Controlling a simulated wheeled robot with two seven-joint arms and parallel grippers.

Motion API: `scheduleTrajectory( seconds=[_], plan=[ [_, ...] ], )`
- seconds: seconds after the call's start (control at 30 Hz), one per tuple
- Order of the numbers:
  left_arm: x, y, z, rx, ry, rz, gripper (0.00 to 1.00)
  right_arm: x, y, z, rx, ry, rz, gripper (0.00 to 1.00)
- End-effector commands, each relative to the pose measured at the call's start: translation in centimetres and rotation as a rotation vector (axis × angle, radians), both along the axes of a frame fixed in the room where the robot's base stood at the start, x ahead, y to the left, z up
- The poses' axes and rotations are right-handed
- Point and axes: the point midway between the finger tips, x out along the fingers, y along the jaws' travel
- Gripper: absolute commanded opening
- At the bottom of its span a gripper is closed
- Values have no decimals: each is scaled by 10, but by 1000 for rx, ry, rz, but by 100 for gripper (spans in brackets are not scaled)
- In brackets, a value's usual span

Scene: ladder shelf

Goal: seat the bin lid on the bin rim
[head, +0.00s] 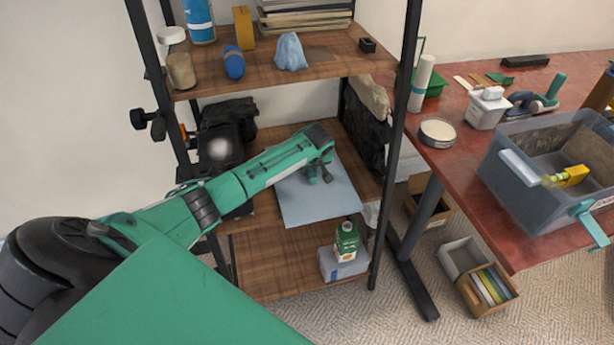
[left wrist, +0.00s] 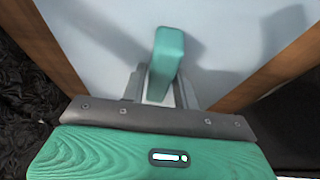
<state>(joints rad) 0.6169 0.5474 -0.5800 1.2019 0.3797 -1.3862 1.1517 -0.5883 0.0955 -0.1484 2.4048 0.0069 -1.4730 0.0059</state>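The bin lid appears to be the pale blue-grey panel (head: 318,200) on the middle shelf, its front part reaching past the shelf's front edge. In the left wrist view the panel (left wrist: 95,30) fills the background, and a teal block like a handle (left wrist: 168,50) stands out from it. My left gripper (head: 321,178) is over the panel. In the left wrist view its fingers (left wrist: 161,88) are apart, on either side of the block's near end, with a gap visible at the right. The open blue-grey bin (head: 525,205) stands on the red table. My right gripper is out of view.
Shelf uprights (head: 402,120) flank my left arm, and an upper shelf (head: 270,65) with several items is above. A dark bag (head: 367,130) is right of the panel. A yellow tool (head: 568,176) lies in the bin. A tin (head: 437,132) and white tub (head: 487,110) are on the table.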

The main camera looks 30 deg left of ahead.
Motion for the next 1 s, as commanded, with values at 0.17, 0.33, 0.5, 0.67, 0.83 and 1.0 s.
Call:
scheduleTrajectory(
  seconds=[0.17,0.33,0.5,0.67,0.83,1.0],
  plan=[
    [0,0,0,0,0,0,0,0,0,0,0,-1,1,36],
    [0,0,1,0,-2,1,0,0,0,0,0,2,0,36],
    [0,0,3,0,-2,1,0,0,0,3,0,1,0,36],
    [0,0,4,0,-2,1,0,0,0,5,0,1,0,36],
    [0,0,6,-1,-1,1,0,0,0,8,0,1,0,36],
    [0,0,8,-1,-1,1,0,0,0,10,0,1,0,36]
  ],
)
